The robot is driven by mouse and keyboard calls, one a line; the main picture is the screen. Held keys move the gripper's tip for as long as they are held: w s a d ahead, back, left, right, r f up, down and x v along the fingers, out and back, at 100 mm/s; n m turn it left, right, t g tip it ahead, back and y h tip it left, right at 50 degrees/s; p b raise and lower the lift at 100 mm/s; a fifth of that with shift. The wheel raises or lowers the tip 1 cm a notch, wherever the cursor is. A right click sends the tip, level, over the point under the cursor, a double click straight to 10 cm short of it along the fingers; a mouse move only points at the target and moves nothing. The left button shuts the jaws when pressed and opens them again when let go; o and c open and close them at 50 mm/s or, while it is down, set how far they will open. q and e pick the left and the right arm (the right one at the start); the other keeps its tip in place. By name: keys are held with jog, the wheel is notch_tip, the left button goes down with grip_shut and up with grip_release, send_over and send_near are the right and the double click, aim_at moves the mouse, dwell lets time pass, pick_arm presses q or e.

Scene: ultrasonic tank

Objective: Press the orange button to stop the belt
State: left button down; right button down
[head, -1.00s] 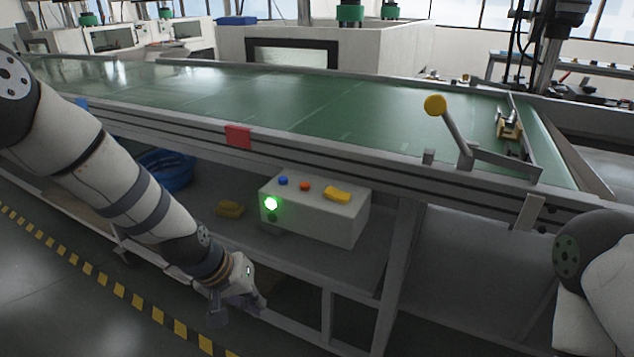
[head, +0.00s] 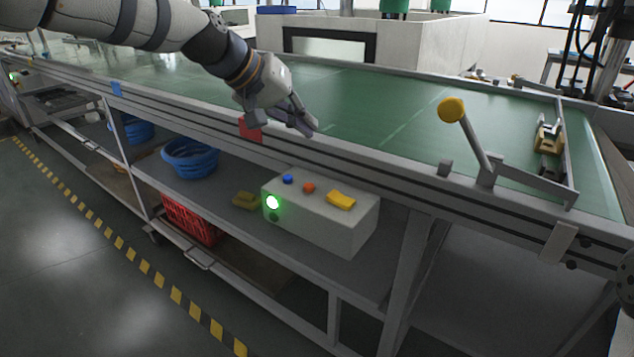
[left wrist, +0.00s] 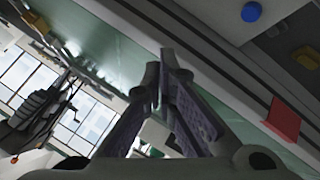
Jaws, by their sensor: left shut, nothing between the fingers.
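The orange button (head: 308,187) sits on top of a pale control box (head: 322,228) on the shelf below the belt. A blue button (head: 288,179) is to its left and a yellow piece (head: 341,200) to its right. A green lamp (head: 272,202) glows on the box's front. My left gripper (head: 306,127) is shut and empty, above and behind the box in the picture, near the belt's front rail and apart from the button. Its closed fingers also show in the left wrist view (left wrist: 163,85). My right gripper is out of view.
The green belt (head: 400,112) runs behind its metal front rail, above the box. A yellow-knobbed lever (head: 452,110) stands at right. A red tag (head: 250,130) hangs on the rail by my gripper. Blue baskets (head: 190,158) and a red crate (head: 190,220) are at left.

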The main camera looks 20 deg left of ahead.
aim_at(305, 183)
pick_arm(q)
jog(key=shift+a+f, duration=0.1)
jog(key=shift+f, duration=0.05)
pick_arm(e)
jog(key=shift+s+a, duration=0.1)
